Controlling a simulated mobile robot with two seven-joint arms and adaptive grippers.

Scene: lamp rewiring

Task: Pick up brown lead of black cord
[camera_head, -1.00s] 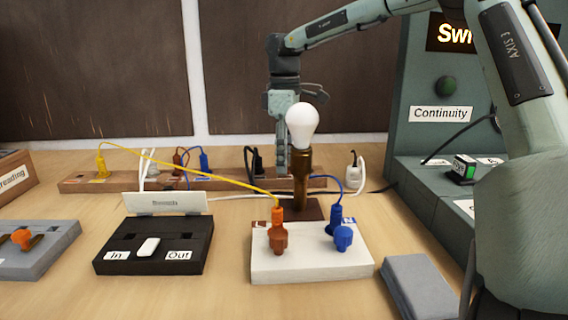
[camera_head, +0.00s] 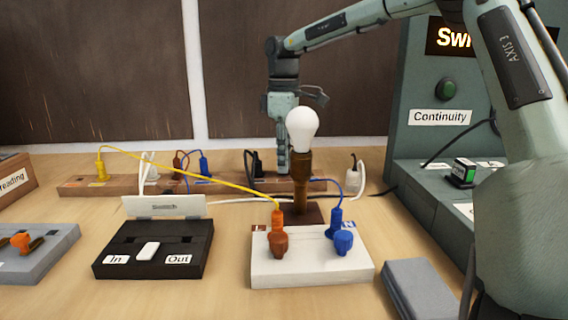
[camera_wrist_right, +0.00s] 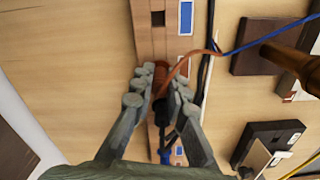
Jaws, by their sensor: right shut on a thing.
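My right gripper (camera_wrist_right: 160,88) points down at the wooden terminal strip. Its fingers close around the brown lead's plug (camera_wrist_right: 161,74) of the black cord. A thin brown wire runs from there to the right in the right wrist view. My left gripper is in neither view.
The lamp with a white bulb (camera_head: 302,125) stands close in front of the right gripper. The white block (camera_head: 312,272) with brown and blue plugs, the black switch box (camera_head: 150,262) and the grey tester (camera_head: 440,117) surround it. A yellow wire (camera_head: 190,175) crosses left.

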